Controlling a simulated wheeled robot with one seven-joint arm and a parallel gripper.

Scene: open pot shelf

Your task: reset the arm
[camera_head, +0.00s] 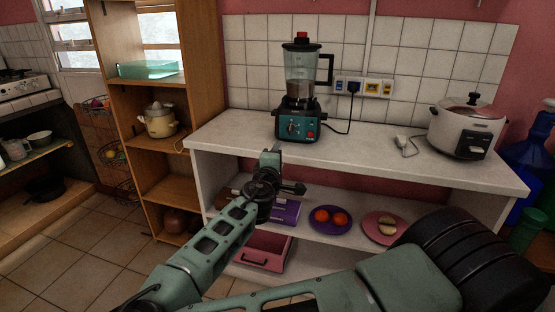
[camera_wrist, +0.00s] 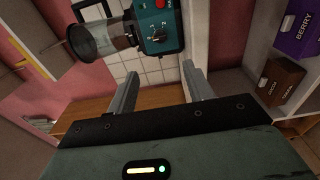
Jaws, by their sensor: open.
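My gripper (camera_head: 283,172) is raised in front of the white counter, near its front edge and below the blender, in the head view. In the wrist view my gripper (camera_wrist: 160,90) has its two fingers spread apart, with nothing between them. My green arm reaches up from the bottom of the head view and hides part of the lower shelf.
A blender (camera_head: 300,90) and a rice cooker (camera_head: 467,128) stand on the white counter (camera_head: 380,150). Below are a purple plate (camera_head: 330,228) with red fruit, a pink plate (camera_head: 372,238) and a pink drawer box (camera_head: 262,259). A wooden shelf (camera_head: 170,188) stands left.

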